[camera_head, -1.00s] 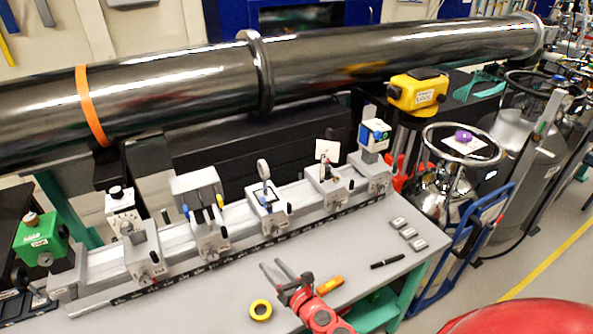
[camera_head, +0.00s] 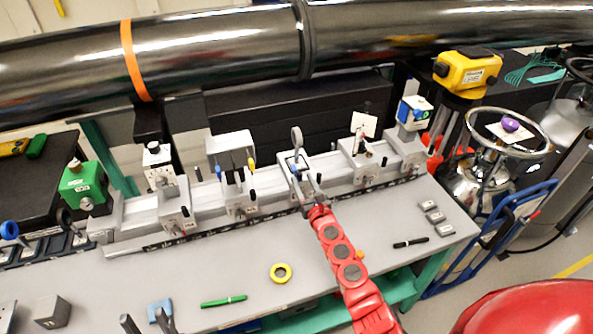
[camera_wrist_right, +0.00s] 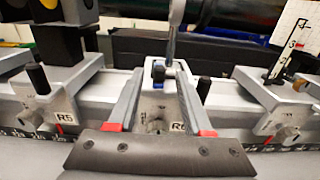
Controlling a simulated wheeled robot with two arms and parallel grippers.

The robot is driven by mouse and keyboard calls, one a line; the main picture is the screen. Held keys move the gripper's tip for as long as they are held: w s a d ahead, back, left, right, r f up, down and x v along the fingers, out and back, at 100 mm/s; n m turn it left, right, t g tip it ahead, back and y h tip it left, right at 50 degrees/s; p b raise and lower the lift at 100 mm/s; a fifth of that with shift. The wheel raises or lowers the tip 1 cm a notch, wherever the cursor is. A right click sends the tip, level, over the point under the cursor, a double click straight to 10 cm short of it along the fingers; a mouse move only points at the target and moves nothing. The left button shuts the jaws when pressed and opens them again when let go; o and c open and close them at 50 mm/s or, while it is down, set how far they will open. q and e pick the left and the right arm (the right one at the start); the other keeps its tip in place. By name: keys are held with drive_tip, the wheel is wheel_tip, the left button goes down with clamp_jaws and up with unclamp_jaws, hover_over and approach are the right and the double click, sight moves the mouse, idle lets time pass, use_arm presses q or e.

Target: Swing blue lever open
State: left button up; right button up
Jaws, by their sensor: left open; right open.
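A small blue lever (camera_head: 296,170) sits on a grey rail carriage in the middle of the bench. In the right wrist view the blue lever (camera_wrist_right: 158,72) is on the carriage, below a tall round-headed post. My right gripper (camera_head: 307,184) is open, its fingers reaching either side of this carriage's front; I cannot tell whether they touch it. My left gripper (camera_head: 146,324) is open and empty at the bottom edge, over the bench front.
Neighbouring carriages with black knobs (camera_head: 185,212) stand along the rail (camera_head: 150,243). A large black pipe (camera_head: 220,50) runs behind. A yellow tape roll (camera_head: 281,273), green pen (camera_head: 223,302) and black pen (camera_head: 410,243) lie on the bench.

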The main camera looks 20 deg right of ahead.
sight(299, 173)
drive_tip(key=w+b, duration=0.1)
drive_tip(key=w, duration=0.4)
drive_tip(key=shift+w+f+b, duration=0.1)
drive_tip(key=shift+f+b, duration=0.05)
drive_tip(key=shift+b, duration=0.15)
drive_tip(key=shift+w+a, duration=0.15)
drive_tip(key=shift+w, duration=0.5)
clamp_jaws()
